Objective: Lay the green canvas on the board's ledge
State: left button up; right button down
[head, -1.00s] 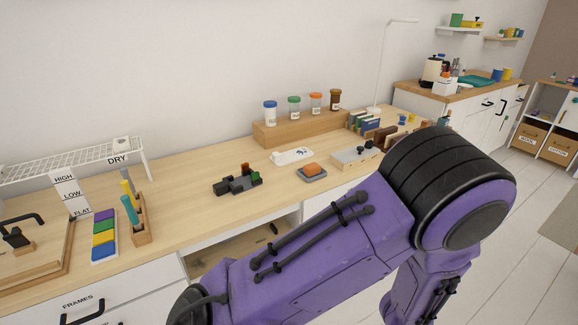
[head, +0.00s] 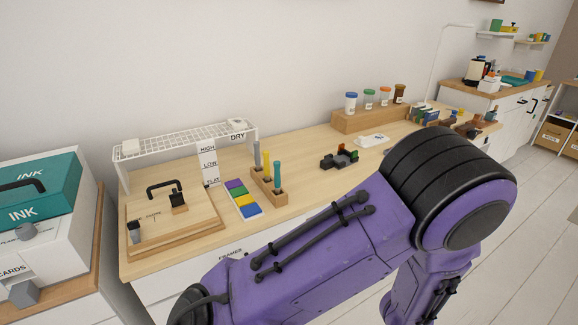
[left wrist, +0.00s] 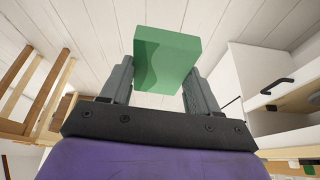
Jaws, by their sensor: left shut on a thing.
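The green canvas (left wrist: 166,60) is a thick two-tone green block in the left wrist view. My left gripper (left wrist: 158,82) is shut on it, with one finger on each side, and holds it in the air over the pale plank floor. In the head view a flat wooden board (head: 205,232) lies at the desk's left end, with a black handle and a small black-topped block on it. A sign reading HIGH, LOW, FLAT (head: 209,166) stands behind its right corner. My purple arm fills the lower middle of the head view; neither gripper nor the canvas shows there.
A white wire rack marked DRY (head: 190,141) stands behind the board. Colour strips (head: 243,200) and a wooden marker holder (head: 268,186) are right of it. A teal INK box (head: 38,195) sits on a white cabinet at left. Jars (head: 369,98) stand farther right.

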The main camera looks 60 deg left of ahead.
aim_at(185, 223)
jog(key=u, duration=1.95)
